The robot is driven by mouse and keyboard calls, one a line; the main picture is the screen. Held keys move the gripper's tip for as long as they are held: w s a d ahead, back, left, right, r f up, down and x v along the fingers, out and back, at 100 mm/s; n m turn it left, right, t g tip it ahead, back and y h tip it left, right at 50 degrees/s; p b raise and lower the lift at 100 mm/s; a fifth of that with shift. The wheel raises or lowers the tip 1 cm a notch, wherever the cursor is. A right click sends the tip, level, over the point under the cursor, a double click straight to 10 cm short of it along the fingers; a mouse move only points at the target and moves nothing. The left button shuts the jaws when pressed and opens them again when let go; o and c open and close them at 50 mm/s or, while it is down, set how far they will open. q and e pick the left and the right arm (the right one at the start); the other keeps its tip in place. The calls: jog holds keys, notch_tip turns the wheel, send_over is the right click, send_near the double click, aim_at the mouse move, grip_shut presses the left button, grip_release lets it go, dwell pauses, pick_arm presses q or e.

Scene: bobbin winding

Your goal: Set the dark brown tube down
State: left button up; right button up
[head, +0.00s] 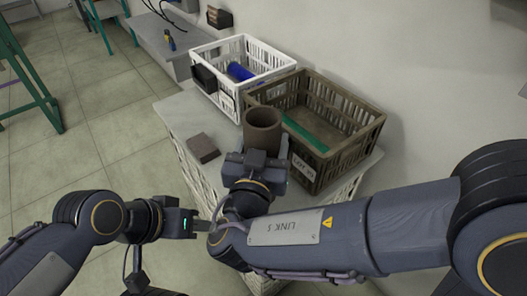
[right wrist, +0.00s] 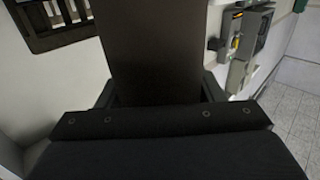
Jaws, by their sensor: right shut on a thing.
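The dark brown tube (head: 262,127) is upright with its open end up, in front of the brown crate in the head view. My right gripper (head: 254,160) is shut on it from the near side. In the right wrist view the tube (right wrist: 155,50) fills the upper middle, between the fingers. Its lower end is hidden by my gripper, so I cannot tell whether it touches the table (head: 182,112). My left gripper (head: 190,222) is low and left of the right forearm, away from the tube; its finger opening is unclear.
A brown crate (head: 357,143) with a label and a green item stands right of the tube. A white crate (head: 277,62) with a blue tube (head: 239,71) stands behind. A flat brown block (head: 203,148) lies on the table at left, with bare tabletop around it.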

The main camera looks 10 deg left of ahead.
notch_tip(320, 180, down, 3)
jog(key=shift+w+f, duration=0.1)
jog(key=shift+f+b, duration=0.25)
jog(key=shift+b, duration=0.35)
jog(key=o, duration=1)
jog(key=shift+r, duration=0.1)
